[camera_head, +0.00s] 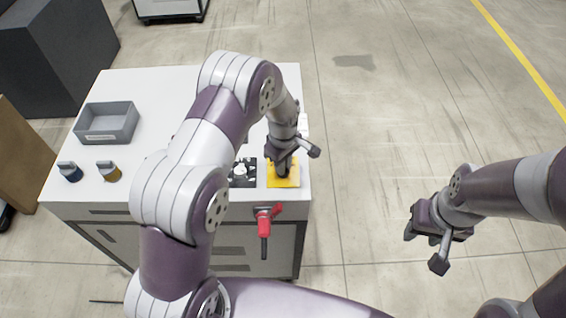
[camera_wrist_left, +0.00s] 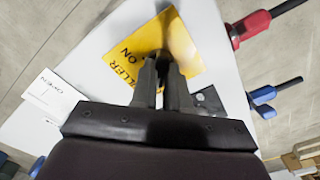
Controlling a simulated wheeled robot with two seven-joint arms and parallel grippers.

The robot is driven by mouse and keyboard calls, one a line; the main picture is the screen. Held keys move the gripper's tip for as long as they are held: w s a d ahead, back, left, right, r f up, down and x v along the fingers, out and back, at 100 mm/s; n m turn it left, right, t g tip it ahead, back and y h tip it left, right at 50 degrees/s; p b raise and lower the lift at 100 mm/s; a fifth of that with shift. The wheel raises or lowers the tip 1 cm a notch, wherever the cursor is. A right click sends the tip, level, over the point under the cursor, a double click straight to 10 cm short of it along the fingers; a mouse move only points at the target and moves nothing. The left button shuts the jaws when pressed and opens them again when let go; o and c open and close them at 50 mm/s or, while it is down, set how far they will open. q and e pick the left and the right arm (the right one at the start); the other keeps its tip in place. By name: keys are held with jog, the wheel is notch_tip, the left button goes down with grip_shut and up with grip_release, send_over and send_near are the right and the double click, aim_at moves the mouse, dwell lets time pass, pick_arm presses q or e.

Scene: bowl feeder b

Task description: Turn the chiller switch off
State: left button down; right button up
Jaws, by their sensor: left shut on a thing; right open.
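The chiller switch sits on a yellow plate (camera_head: 293,166) at the front right of the white cabinet top. In the left wrist view the yellow plate (camera_wrist_left: 125,68) reads "...LLER ON", and the dark switch lever (camera_wrist_left: 177,40) rises from it. My left gripper (camera_head: 283,173) is down at the plate. In the left wrist view its fingers (camera_wrist_left: 165,72) are shut on the switch lever, partly hiding it. The lever's exact angle is hard to tell. My right gripper (camera_head: 423,250) is open and empty, in the air right of the cabinet.
A black panel (camera_head: 243,173) lies left of the yellow plate. A red-handled part (camera_head: 265,222) juts from the cabinet front. An "OVEN" card (camera_wrist_left: 55,97) shows in the wrist view.

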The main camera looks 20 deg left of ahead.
pick_arm(q)
jog(key=c, duration=1.1)
grip_release()
jog(key=shift+w+r, duration=0.15)
jog(key=shift+r, duration=0.05)
jog(key=shift+f, duration=0.1)
notch_tip(320, 180, up, 13)
jog(key=b, duration=0.3)
jog(key=shift+f, duration=0.1)
jog(key=s+a+m, duration=0.1)
jog(key=s+m, duration=0.3)
jog(key=s, duration=0.2)
jog(key=s+a+m+t, duration=0.1)
jog(key=s+m, duration=0.3)
jog(key=s, duration=0.3)
jog(key=s+a+f+m, duration=0.1)
jog(key=s+m, duration=0.3)
jog(key=s, duration=0.2)
jog(key=shift+s+a+m, duration=0.25)
jog(key=shift+a+m, duration=0.05)
jog(key=shift+a, duration=0.1)
